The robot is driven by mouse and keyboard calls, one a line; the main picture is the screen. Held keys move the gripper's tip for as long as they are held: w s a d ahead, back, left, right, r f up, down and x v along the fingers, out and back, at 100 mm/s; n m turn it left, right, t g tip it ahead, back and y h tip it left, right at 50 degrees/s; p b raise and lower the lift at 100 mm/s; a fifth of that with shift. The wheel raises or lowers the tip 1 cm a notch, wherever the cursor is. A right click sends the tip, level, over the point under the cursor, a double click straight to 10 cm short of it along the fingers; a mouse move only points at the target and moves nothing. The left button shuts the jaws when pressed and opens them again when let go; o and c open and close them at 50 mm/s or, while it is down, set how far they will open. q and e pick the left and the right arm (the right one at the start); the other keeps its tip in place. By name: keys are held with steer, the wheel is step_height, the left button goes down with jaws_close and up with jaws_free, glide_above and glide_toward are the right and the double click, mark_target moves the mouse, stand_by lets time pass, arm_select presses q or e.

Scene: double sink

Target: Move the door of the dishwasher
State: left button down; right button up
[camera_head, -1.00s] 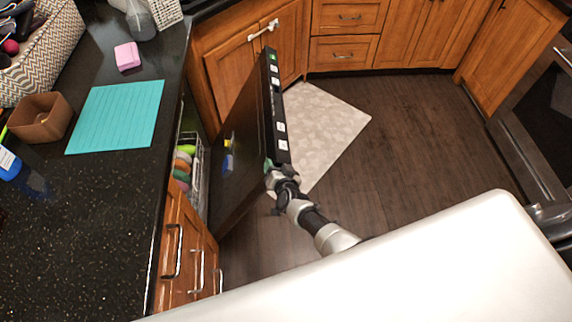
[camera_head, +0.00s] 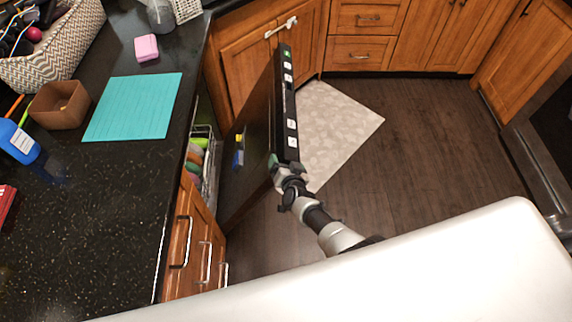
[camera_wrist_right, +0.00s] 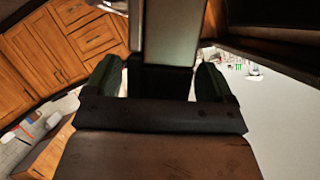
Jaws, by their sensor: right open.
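The dishwasher door (camera_head: 252,150) is a dark panel standing partly open and tilted, in the middle left of the head view. Its top edge carries a dark strip with white labels (camera_head: 286,88). My right gripper (camera_head: 277,165) is at the near end of that edge. In the right wrist view, my right gripper (camera_wrist_right: 160,82) has its two dark fingers apart, with a grey panel (camera_wrist_right: 172,32) between them in the picture, likely the door's edge. Whether the fingers touch it I cannot tell. My left gripper is out of view.
The dish rack (camera_head: 203,165) shows inside the dishwasher, left of the door. A black counter (camera_head: 110,220) on the left holds a teal mat (camera_head: 134,106), a brown box (camera_head: 60,105) and a blue bottle (camera_head: 20,142). Dark floor (camera_head: 420,140) is free to the right.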

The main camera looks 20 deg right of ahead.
steer(key=shift+s+r+p, duration=0.2)
steer(key=shift+s+p, duration=0.1)
steer(key=shift+s, duration=0.15)
steer(key=p+v, duration=0.2)
steer(key=v, duration=0.7)
steer(key=shift+s+p, duration=0.4)
steer(key=shift+a, duration=0.15)
